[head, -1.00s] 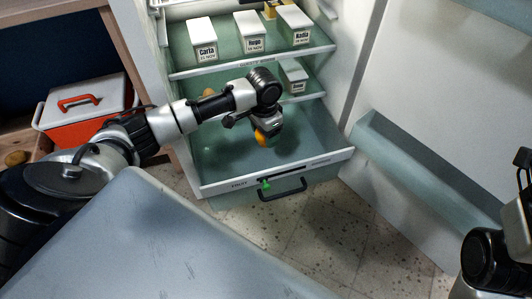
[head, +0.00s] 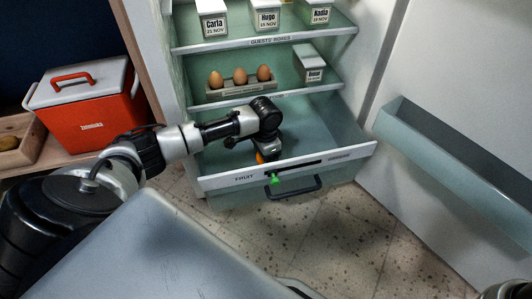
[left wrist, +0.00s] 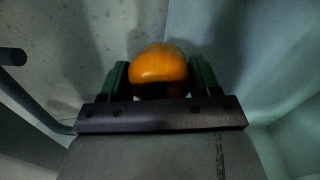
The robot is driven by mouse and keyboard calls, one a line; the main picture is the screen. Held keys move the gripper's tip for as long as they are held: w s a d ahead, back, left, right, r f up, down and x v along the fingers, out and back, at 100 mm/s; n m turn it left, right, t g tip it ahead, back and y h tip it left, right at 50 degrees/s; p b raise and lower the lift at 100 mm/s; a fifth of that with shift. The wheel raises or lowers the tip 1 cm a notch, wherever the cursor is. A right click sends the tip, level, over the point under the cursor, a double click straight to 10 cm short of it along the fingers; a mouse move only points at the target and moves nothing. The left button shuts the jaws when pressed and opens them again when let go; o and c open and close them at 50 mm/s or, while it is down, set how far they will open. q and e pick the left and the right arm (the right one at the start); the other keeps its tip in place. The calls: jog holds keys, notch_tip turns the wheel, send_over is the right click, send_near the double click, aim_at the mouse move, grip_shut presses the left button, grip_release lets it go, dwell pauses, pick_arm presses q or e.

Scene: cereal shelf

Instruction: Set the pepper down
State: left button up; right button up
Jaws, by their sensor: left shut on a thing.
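The pepper (left wrist: 160,68) is orange and rounded, held between the two fingers of my left gripper (left wrist: 160,80) in the left wrist view. In the head view only a small orange part of the pepper (head: 259,157) shows below my left gripper (head: 263,152). The gripper is inside the open fridge drawer (head: 243,178), close behind its front panel, which reads "FRUIT". I cannot tell whether the pepper touches the drawer floor. My right gripper is not in view.
An egg holder (head: 240,86) with three eggs and a white box (head: 309,64) stand on the shelf above the drawer. Labelled boxes (head: 268,15) line the upper shelf. The open fridge door (head: 440,150) is at right. A red cooler (head: 85,105) is at left.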

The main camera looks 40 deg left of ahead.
pick_arm(q)
notch_tip(320, 180, down, 4)
jog(key=b, duration=0.3)
jog(key=shift+r, duration=0.2)
jog(key=o, duration=0.9)
